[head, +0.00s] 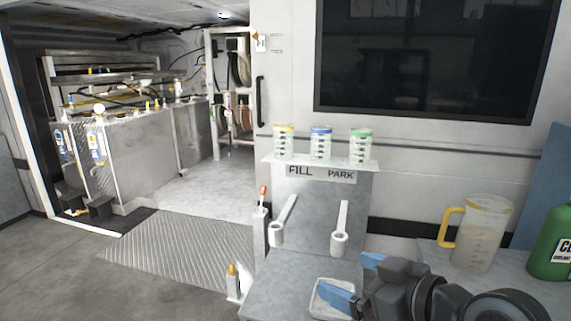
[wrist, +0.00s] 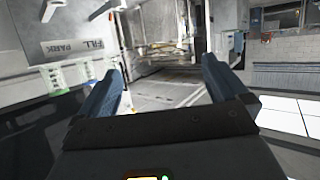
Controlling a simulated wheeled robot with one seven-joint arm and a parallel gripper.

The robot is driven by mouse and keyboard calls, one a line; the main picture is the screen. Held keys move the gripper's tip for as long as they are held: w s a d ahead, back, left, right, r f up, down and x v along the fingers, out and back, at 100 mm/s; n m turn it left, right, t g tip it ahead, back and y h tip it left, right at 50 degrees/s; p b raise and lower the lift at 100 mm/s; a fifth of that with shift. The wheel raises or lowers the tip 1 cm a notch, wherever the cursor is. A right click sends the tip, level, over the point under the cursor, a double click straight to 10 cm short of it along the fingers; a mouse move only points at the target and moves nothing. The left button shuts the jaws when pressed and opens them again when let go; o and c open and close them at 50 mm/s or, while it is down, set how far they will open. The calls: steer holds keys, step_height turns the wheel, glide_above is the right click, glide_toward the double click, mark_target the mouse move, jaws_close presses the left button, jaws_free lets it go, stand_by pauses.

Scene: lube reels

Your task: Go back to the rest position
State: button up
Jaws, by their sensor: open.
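My gripper (head: 350,280) is at the lower right of the head view, with two blue fingers spread apart and nothing between them. It is above the grey bench, close to a small white tray (head: 322,312). In the wrist view my gripper (wrist: 158,85) has its blue fingers at left and right with an empty gap. My dark arm reaches in from the lower right corner of the head view.
A FILL/PARK stand (head: 318,207) carries three jars with yellow, blue (head: 320,142) and green lids. Two white handles hang on its front. A yellow-handled jug (head: 484,235) and green bottle (head: 554,245) stand at right. Open floor (head: 150,285) lies left.

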steer(key=s+f+m+t+h, duration=0.2)
steer(key=s+f+m+h, duration=0.3)
steer(key=s, duration=0.6)
steer(key=s+f+m+t+h, duration=0.2)
steer(key=s+f+m, duration=0.35)
steer(key=s, duration=0.45)
steer(key=s+d+r+n, duration=0.1)
steer(key=s+d, duration=0.2)
steer(key=s, duration=0.3)
steer(key=s+d+r+h, duration=0.1)
steer(key=s+d, duration=0.2)
steer(key=s, duration=0.4)
steer(key=s+d+r+n, duration=0.1)
steer(key=s+d, duration=0.3)
steer(key=s, duration=0.3)
steer(key=shift+r+n, duration=0.3)
steer(key=shift+n, duration=0.05)
steer(key=shift+c, duration=0.4)
